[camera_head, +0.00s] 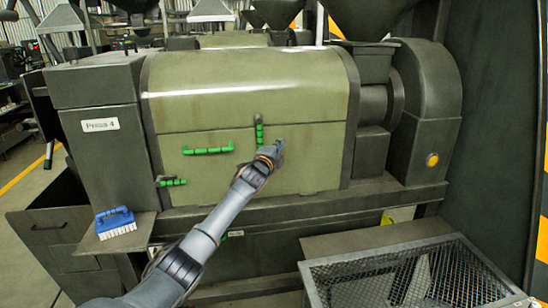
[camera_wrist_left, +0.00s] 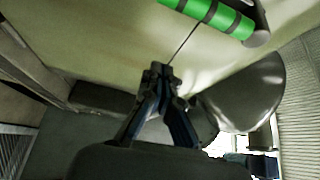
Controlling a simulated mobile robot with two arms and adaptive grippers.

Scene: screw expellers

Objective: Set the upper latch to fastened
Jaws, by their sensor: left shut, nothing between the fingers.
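The upper latch (camera_head: 259,131) is a short green lever with dark bands, standing upright across the seam of the press's olive cover (camera_head: 250,90). A green lever with a dark end, which looks like this latch, is at the top of the left wrist view (camera_wrist_left: 215,12). My left gripper (camera_head: 278,146) is just right of and below the latch, near the lower panel. Its fingertips (camera_wrist_left: 158,70) are together with nothing between them, apart from the lever in the wrist view. Whether the latch is fastened I cannot tell.
A green horizontal handle (camera_head: 208,150) and a lower green latch (camera_head: 173,182) are on the lower panel, left of my gripper. A blue brush (camera_head: 115,222) lies on a side ledge. A mesh-topped tray (camera_head: 400,275) stands at front right.

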